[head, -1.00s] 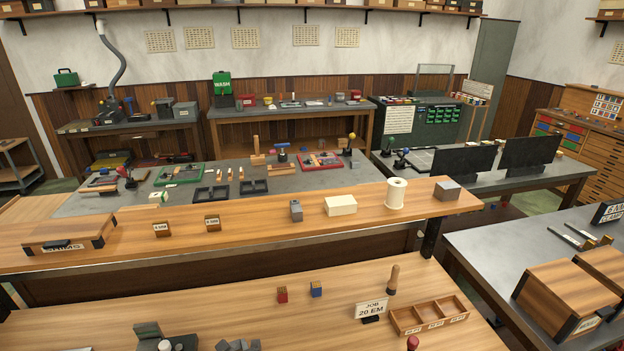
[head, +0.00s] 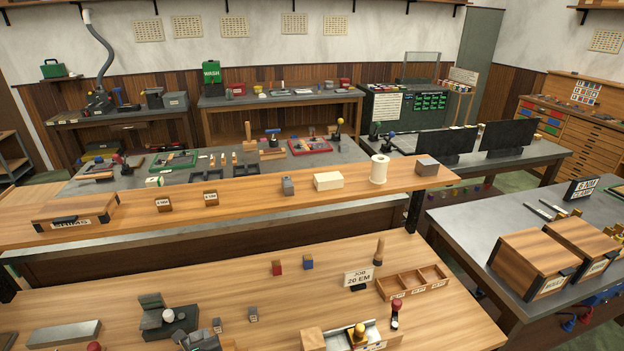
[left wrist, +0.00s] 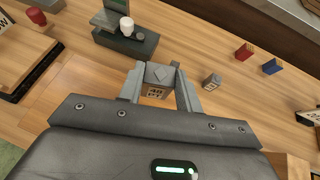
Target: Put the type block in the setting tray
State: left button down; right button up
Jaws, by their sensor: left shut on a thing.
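My left gripper (head: 203,338) is low in the head view, over the near wooden bench. In the left wrist view its fingers (left wrist: 160,85) are shut on a small grey type block (left wrist: 157,88) with a pale label; the print is too small to read surely. A wooden tray with three open, labelled compartments (head: 413,283) stands at the right of the bench, apart from the gripper; I cannot tell surely that it is the setting tray. Another small grey block (head: 253,314) stands free beside the gripper and shows in the left wrist view (left wrist: 211,81). My right gripper is out of view.
A dark caster with a white knob (head: 170,318) stands left of the gripper. A red block (head: 277,268), a blue block (head: 308,262) and a "JOB 20 EM" sign (head: 358,278) stand behind. Bench between is mostly clear.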

pick_arm(q)
jog(key=s+a+r, duration=0.1)
jog(key=a+r, duration=0.2)
jog(key=a, duration=1.1)
jog(key=w+d+r+m+t+h, duration=0.1)
jog(key=w+d+r, duration=0.45)
jog(key=r, duration=0.25)
jog(key=w+d+r+m+h, duration=0.1)
jog(key=w+d+r, duration=0.3)
jog(key=d+r, duration=0.3)
jog(key=s+d+r+m+h, duration=0.2)
jog(key=s+d+r, duration=0.15)
jog(key=r, duration=0.65)
jog(key=s+d+r+m+h, duration=0.15)
jog(key=d+r, duration=0.25)
jog(key=r, duration=0.5)
notch_tip(320, 180, down, 13)
jog(key=d+b, duration=0.1)
jog(key=b, duration=1.2)
jog(key=shift+s+d+f+t, duration=0.2)
jog(key=shift+d+t, duration=0.1)
jog(key=shift+d, duration=0.1)
jog(key=shift+f, duration=0.1)
